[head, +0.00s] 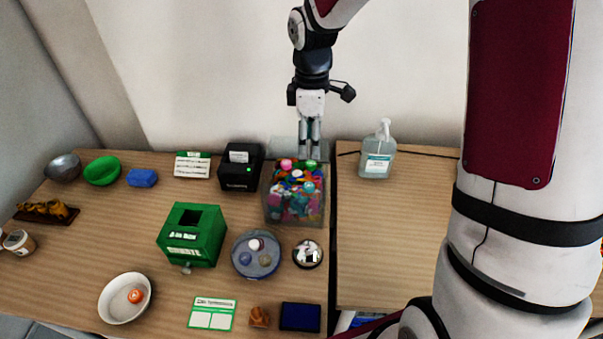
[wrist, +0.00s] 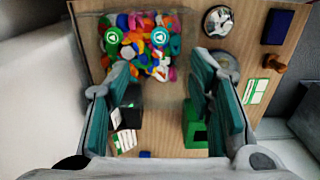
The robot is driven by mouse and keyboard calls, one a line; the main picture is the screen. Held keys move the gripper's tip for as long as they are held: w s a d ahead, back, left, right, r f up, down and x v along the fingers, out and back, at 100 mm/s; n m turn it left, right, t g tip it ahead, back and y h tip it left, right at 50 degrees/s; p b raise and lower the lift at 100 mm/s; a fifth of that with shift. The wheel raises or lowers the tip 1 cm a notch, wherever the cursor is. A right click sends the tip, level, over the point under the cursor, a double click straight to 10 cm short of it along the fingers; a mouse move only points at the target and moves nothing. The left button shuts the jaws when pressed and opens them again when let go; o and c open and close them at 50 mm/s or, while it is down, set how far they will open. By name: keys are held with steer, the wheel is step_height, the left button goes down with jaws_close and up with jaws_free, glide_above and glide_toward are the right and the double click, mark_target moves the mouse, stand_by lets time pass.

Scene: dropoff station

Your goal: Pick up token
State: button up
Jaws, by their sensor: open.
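Several tokens of many colours fill a clear box (head: 324,212) on the table, right of the black printer. My gripper (head: 309,152) points down at the back end of the box, open and empty. In the wrist view its two fingers (wrist: 163,72) are spread apart, with the pile beyond them. A round grey dish (head: 240,268) holds a few more round pieces. Whether the fingertips are inside the box is unclear.
A black printer (head: 237,175) stands close left of the box. A green box (head: 190,241), a silver bell (head: 307,254) and a white bowl (head: 117,312) with an orange piece are nearer. A sanitizer bottle (head: 376,160) stands right. The right table is mostly clear.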

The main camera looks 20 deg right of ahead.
mark_target(309, 185)
step_height(309, 185, down, 14)
steer(key=shift+w+f, duration=0.1)
steer(key=c, duration=0.8)
